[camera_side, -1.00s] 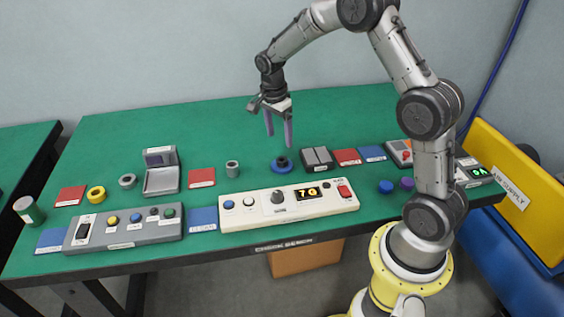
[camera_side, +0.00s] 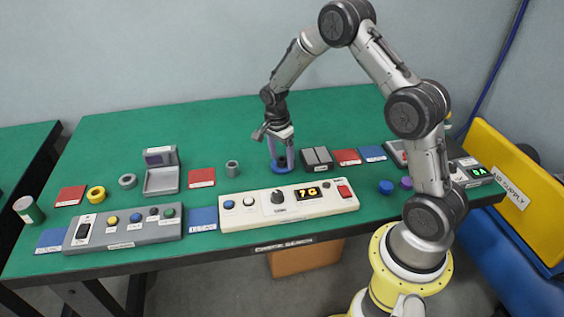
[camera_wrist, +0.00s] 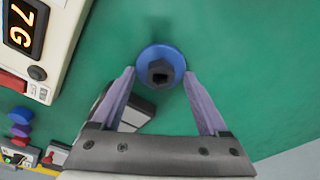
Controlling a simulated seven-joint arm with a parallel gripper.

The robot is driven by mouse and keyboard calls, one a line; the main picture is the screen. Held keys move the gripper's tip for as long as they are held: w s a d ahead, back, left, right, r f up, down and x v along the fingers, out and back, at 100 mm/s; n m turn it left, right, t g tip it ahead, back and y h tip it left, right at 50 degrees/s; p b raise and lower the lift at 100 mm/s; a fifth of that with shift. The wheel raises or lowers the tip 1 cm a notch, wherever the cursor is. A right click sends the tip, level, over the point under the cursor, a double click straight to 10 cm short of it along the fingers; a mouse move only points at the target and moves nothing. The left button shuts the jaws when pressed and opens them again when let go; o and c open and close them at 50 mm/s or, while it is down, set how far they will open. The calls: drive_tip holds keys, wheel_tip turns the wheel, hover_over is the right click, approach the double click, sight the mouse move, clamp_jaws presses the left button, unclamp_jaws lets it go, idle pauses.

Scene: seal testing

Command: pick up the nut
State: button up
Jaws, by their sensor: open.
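A dark hexagonal nut (camera_wrist: 159,72) with a hole in its top sits on a round blue base (camera_wrist: 165,51) on the green bench. In the side view the nut (camera_side: 281,163) and base (camera_side: 282,169) are behind the white console, partly hidden by my fingers. My gripper (camera_wrist: 159,73) is open and points down, with its purple fingers on either side of the nut. The fingertips are close to the blue base; I cannot tell whether they touch it. In the side view my gripper (camera_side: 282,161) is directly over the base. Nothing is held.
The white console (camera_side: 290,206) with a lit display stands close in front. A grey two-part block (camera_side: 317,159) is just right of the base. A grey cylinder (camera_side: 232,169) stands to the left. Red (camera_side: 347,157) and blue pads lie further right. The bench behind is clear.

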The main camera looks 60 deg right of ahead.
clamp_jaws()
drive_tip(key=shift+r, duration=0.15)
